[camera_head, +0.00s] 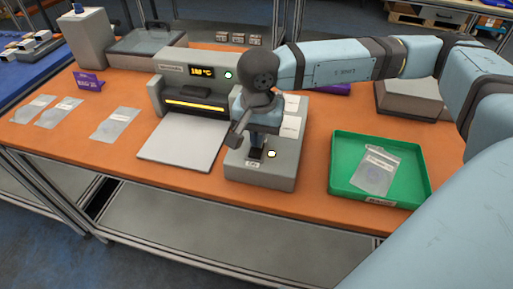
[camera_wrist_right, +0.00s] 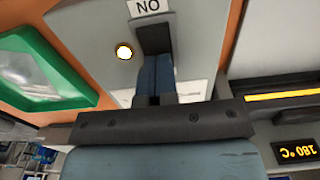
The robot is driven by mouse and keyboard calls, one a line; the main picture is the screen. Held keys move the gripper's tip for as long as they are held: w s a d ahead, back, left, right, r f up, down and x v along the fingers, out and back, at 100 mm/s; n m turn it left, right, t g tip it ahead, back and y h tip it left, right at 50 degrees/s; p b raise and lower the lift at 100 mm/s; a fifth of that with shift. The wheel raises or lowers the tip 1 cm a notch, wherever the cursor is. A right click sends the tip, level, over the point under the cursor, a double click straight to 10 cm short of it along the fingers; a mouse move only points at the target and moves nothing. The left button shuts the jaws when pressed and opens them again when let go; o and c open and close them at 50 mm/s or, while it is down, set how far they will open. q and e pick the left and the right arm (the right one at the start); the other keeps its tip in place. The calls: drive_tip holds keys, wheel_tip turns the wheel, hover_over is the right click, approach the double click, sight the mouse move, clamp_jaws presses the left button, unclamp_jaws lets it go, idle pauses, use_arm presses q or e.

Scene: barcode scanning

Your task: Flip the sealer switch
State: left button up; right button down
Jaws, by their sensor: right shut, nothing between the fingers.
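The sealer (camera_head: 188,90) is a grey machine with a lit 180 °C display and a glowing yellow slot. Its grey switch box (camera_head: 285,174) stands to its right, with a dark switch (camera_head: 255,154), a small label and a lit round lamp (camera_head: 271,154). In the right wrist view the dark switch (camera_wrist_right: 154,38) and lamp (camera_wrist_right: 124,52) appear upside down, with the label reading ON inverted. My right gripper (camera_head: 258,142) is shut and empty, over the switch; its fingertips (camera_wrist_right: 155,62) overlap the switch's edge. I cannot tell whether they touch. My left gripper is out of view.
A green tray (camera_head: 338,187) with a clear pouch (camera_head: 376,170) stands right of the switch box. A white plate (camera_head: 180,143) lies before the sealer. Several flat pouches lie on the orange table (camera_head: 75,137) at left. A grey block (camera_head: 410,99) stands behind the tray.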

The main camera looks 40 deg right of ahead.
drive_tip(key=shift+r+p, duration=0.45)
drive_tip(key=shift+r, duration=0.5)
wheel_tip(320, 180, up, 2)
drive_tip(key=shift+r+p, duration=0.1)
drive_tip(key=shift+p, duration=0.25)
drive_tip(key=shift+r+p, duration=0.5)
drive_tip(key=shift+r, duration=0.85)
